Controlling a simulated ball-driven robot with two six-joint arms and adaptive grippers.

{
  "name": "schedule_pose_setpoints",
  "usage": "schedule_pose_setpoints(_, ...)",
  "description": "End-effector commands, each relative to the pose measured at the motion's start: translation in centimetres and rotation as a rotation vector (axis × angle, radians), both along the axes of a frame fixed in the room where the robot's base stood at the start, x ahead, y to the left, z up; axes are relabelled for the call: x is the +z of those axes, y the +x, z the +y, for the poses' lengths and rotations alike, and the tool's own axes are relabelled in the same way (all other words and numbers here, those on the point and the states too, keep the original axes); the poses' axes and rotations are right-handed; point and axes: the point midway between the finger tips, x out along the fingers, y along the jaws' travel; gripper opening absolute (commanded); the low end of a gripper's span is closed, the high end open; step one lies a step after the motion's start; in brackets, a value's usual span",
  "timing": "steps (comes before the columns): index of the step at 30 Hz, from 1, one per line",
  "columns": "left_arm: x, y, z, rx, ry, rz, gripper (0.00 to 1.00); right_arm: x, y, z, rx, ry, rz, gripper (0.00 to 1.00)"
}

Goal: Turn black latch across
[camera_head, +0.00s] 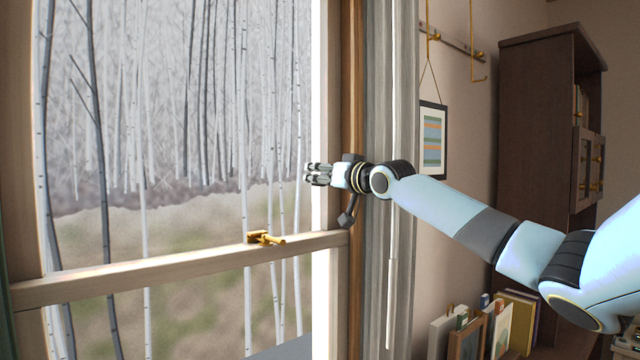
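A black latch (347,217) with a knobbed lower end shows on the wooden window frame, just below my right gripper's wrist. It hangs down at a slight slant, and its upper part is hidden behind my gripper. My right gripper (310,174) points left across the window's right edge, above and left of the latch's knob. Its fingers lie close together with nothing visible between them; how far they are apart is too small to tell. Whether the wrist touches the latch I cannot tell. My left gripper is not in view.
A brass catch (264,238) sits on the window's wooden cross rail (150,266). A grey curtain (376,290) hangs right of the window. A framed picture (432,140), brass wall hooks (481,56) and a dark cabinet (535,130) stand behind my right arm.

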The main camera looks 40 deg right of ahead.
Motion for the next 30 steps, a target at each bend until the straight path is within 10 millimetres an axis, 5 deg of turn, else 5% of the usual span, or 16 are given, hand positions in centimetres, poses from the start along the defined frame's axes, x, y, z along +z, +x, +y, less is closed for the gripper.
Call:
schedule_pose_setpoints(12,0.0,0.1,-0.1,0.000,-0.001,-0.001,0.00,7.6,0.0,0.0,0.001,0.000,-0.002,0.36)
schedule_pose_setpoints(30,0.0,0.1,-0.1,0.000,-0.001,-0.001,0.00,8.2,0.0,0.0,0.000,-0.001,0.001,0.36)
